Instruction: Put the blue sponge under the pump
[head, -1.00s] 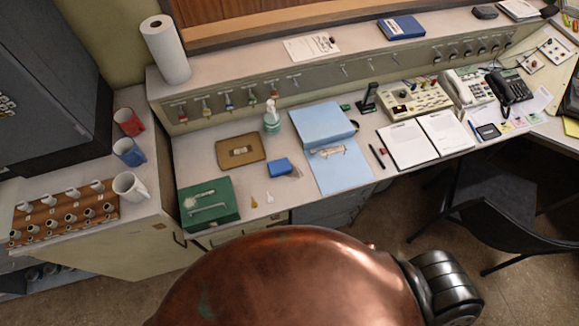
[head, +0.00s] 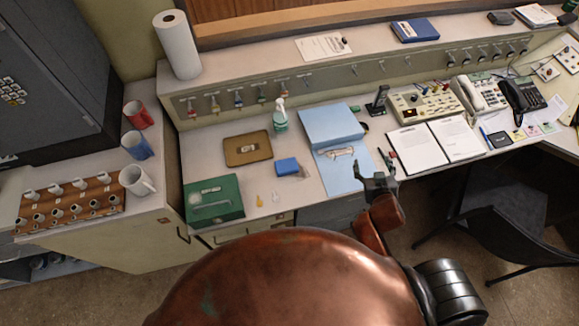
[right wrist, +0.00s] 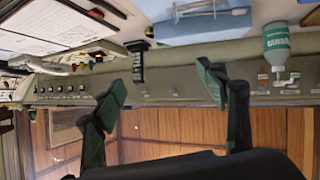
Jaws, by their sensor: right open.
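The blue sponge (head: 287,166) lies on the desk between the brown tray and the light blue folder. The pump bottle (head: 280,118), green with a white pump head, stands upright behind the sponge and apart from it. It also shows upside down at the right of the right wrist view (right wrist: 283,46). My right gripper (head: 375,168) is open and empty, by the desk's front edge, right of the sponge and near the folder's right side. Its spread fingers show in the right wrist view (right wrist: 163,82). The sponge is not discernible there. My left gripper is out of view.
A brown tray (head: 236,158) with a small item lies left of the sponge. A green case (head: 230,190) is at the front left. Open binder pages (head: 416,148) lie to the right.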

